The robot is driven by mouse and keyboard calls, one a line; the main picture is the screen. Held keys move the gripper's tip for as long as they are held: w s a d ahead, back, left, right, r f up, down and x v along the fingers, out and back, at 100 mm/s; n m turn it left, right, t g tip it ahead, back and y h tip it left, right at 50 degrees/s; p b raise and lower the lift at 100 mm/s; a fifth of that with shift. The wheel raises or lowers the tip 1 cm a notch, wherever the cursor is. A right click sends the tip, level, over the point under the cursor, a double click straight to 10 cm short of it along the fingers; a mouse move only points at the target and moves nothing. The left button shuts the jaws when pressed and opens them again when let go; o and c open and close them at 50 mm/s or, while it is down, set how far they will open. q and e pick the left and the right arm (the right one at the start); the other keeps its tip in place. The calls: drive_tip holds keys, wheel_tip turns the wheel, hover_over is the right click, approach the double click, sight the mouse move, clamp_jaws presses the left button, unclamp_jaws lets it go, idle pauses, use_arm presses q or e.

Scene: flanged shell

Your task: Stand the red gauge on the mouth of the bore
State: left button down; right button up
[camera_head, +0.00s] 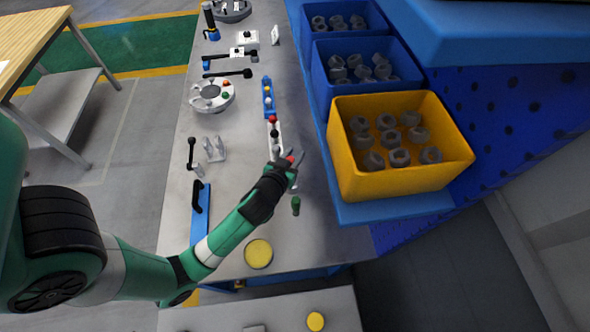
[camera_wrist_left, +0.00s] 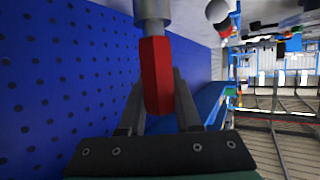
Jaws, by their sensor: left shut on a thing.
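The red gauge (camera_wrist_left: 157,75) has a faceted red grip and a grey metal cylinder at one end. My left gripper (camera_head: 292,166) is shut on its red grip, which also shows as a small red spot in the head view. In the left wrist view the two fingers (camera_wrist_left: 157,95) stand on either side of the grip. A pale round flanged part (camera_head: 198,104) lies on the bench at the left, with orange and green pieces on its rim. Its dark central opening looks like the bore. The gauge is well apart from it. My right gripper is not in view.
A pale rack (camera_head: 280,152) with red and black knobs is close beside my left gripper. A green-handled piece (camera_head: 296,206) stands nearby. Yellow (camera_head: 343,165) and blue bins (camera_head: 322,75) of nuts line the right side.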

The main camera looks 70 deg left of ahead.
use_arm(q)
drive_tip(key=f, duration=0.1)
drive_tip(key=a+f+b, duration=0.1)
drive_tip(key=f, duration=0.1)
drive_tip(key=w+a+f, duration=0.1)
drive_tip(key=f, duration=0.1)
drive_tip(key=shift+f+b, duration=0.2)
drive_tip(key=shift+b, duration=0.1)
drive_tip(key=shift+w, duration=0.1)
drive_tip(key=shift+f, duration=0.2)
drive_tip(key=c, duration=0.6)
unclamp_jaws()
drive_tip(key=shift+r, duration=0.15)
